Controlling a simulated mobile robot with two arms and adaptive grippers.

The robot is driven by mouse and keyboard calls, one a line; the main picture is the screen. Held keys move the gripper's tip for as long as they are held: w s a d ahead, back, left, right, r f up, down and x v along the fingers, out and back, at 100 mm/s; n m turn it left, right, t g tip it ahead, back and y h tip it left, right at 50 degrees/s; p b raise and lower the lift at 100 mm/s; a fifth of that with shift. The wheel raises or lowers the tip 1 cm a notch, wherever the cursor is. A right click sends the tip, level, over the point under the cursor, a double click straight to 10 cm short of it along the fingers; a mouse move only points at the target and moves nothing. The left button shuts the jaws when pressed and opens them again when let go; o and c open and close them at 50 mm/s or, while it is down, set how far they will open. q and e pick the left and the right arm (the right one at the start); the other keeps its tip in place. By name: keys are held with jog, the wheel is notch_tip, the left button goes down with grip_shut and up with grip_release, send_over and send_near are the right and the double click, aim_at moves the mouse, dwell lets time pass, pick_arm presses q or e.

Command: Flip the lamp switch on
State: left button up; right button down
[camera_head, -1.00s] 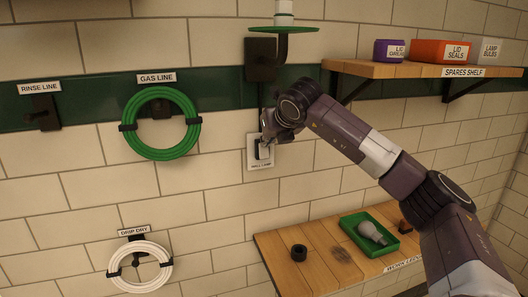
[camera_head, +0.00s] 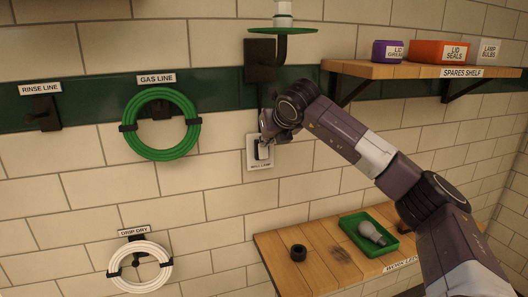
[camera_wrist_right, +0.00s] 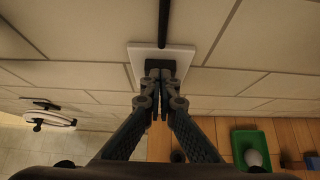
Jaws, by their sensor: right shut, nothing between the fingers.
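My left gripper is not in view.
A green hose (camera_head: 128,140) hangs on the gas line hook, left of the switch. A spares shelf (camera_head: 400,70) with boxes is at upper right. Below, a wooden bench (camera_head: 315,235) holds a green tray (camera_head: 348,229) with a bulb and a black ring (camera_head: 298,253).

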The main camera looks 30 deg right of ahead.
jog(key=s, duration=0.1)
jog(key=s+r+b, duration=0.1)
jog(key=s, duration=0.1)
jog(key=s+a+r+b, duration=0.1)
jog(key=s, duration=0.1)
jog(key=shift+a, duration=0.1)
dwell(0.3)
jog(key=shift+w, duration=0.1)
